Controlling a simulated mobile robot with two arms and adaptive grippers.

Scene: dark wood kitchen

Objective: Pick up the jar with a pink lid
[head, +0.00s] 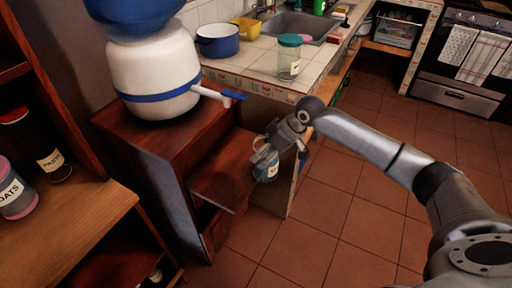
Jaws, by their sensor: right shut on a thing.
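At the left edge, a jar labelled OATS (17,200) with a pink top stands on the wooden shelf, partly cut off by the frame. My left gripper is not in view.
A white water dispenser (155,65) stands on the cabinet (150,150). A teal-lidded glass jar (288,62) and blue pot (218,42) stand on the tiled counter. The floor (345,215) is clear.

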